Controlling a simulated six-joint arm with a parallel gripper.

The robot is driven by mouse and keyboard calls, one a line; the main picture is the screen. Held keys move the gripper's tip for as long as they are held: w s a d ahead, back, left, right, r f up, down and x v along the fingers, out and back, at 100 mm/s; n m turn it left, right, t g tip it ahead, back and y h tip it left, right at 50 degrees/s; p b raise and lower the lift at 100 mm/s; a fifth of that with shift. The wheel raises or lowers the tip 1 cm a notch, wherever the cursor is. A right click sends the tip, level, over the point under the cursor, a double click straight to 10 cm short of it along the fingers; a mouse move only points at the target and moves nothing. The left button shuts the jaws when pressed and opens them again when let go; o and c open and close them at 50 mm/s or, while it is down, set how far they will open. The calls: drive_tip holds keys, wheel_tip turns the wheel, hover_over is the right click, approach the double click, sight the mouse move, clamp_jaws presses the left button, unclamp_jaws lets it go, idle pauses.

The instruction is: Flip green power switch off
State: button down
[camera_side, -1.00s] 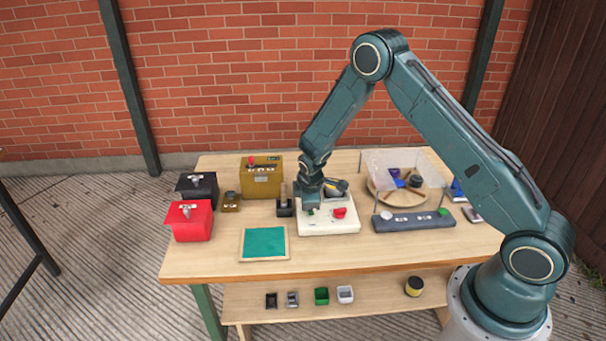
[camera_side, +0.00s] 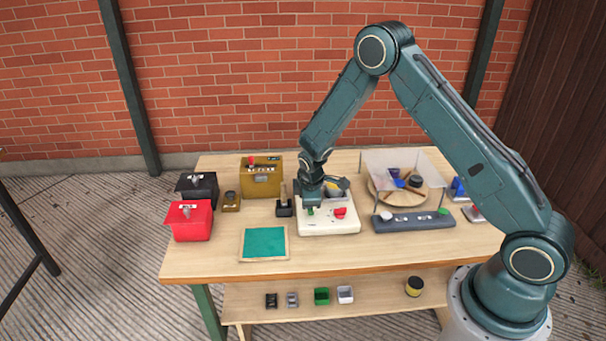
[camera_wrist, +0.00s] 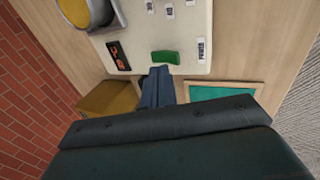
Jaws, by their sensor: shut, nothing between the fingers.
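The green power switch (camera_wrist: 166,57) is a small rocker on a white control panel (camera_wrist: 142,33), beside a POWER label (camera_wrist: 201,50). In the side view the panel (camera_side: 328,229) sits mid-table and the switch (camera_side: 310,211) shows just below my gripper. My gripper (camera_side: 312,200) is shut and empty, pointing down over the panel's left part. In the wrist view its fingertips (camera_wrist: 158,71) are close to the switch's near edge. I cannot tell whether they touch it. The switch's tilt is unclear.
A red knob (camera_side: 340,213) is on the panel, right of my gripper. A grey strip (camera_side: 413,222) and clear enclosure lie to the right. A green mat (camera_side: 264,243) lies front left.

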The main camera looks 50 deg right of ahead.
wheel_tip(320, 180, up, 13)
drive_tip(key=shift+a+f, duration=0.15)
idle(0.4)
drive_tip(key=shift+s, duration=0.1)
wheel_tip(320, 180, up, 10)
drive_tip(key=m, duration=0.2)
hover_over(309, 212)
drive_tip(key=s+a, duration=0.3)
drive_tip(key=s, duration=0.3)
drive_tip(key=s+a+r+m+t+y, duration=0.1)
drive_tip(key=s+a+r+m+y, duration=0.15)
drive_tip(key=s+r, duration=0.5)
drive_tip(key=s+a+r+m, duration=0.1)
drive_tip(key=s+m, duration=0.1)
drive_tip(key=s, duration=0.7)
drive_tip(key=s+a+r+m+t, duration=0.1)
drive_tip(key=s+a+m, duration=0.1)
drive_tip(key=s, duration=0.7)
drive_tip(key=shift+s+r+t, duration=0.2)
drive_tip(key=shift+s+t, duration=0.1)
